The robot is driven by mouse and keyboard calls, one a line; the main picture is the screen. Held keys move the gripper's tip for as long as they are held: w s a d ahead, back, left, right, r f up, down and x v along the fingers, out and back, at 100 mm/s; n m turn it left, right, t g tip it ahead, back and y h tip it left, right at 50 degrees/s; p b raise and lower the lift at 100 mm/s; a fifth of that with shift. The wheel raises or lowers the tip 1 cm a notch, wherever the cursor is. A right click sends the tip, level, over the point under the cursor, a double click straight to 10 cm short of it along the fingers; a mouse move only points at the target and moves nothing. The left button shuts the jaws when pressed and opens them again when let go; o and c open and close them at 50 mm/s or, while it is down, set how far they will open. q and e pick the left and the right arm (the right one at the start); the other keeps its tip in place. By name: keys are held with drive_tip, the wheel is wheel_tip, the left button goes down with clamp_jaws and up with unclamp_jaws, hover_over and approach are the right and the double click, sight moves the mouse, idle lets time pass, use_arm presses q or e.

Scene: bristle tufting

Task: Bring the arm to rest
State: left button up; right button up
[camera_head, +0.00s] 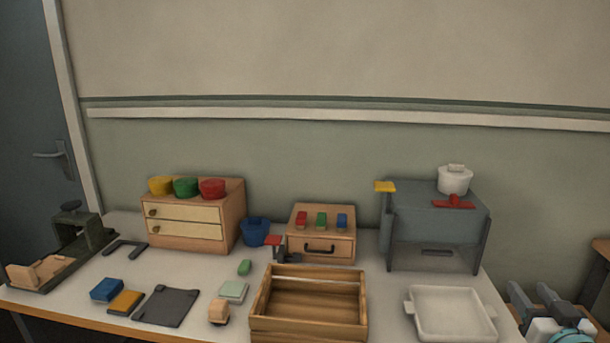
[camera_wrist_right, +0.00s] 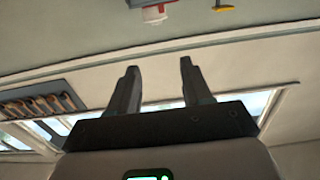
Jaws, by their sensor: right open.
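My right gripper (camera_head: 532,292) is at the lower right of the head view, beyond the right end of the table. In the right wrist view its two fingers (camera_wrist_right: 160,68) stand apart with nothing between them. It is clear of everything on the table. My left gripper is not in view.
The white table (camera_head: 200,262) holds a two-drawer cabinet (camera_head: 186,232), a blue cup (camera_head: 255,232), a one-drawer box (camera_head: 322,246), a wooden crate (camera_head: 308,325), a white tray (camera_head: 452,334) and a grey stand (camera_head: 436,222) with a white pot (camera_head: 455,181). Small blocks lie front left.

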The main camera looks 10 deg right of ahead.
drive_tip(key=w+a+f+n+g+y+p, duration=0.1)
drive_tip(key=a+f+g+y, duration=0.25)
drive_tip(key=a+f, duration=0.8)
drive_tip(key=w+a+f+g+y+p, duration=0.2)
drive_tip(key=a+f+g+y, duration=0.15)
drive_tip(key=a+f, duration=0.8)
drive_tip(key=s+a+f+g+y, duration=0.1)
drive_tip(key=s+a+f+g, duration=0.4)
drive_tip(key=s+a+f, duration=0.65)
drive_tip(key=s+f+g, duration=0.5)
drive_tip(key=s, duration=0.8)
drive_tip(key=shift+a+p, duration=0.15)
drive_tip(key=shift+p, duration=0.15)
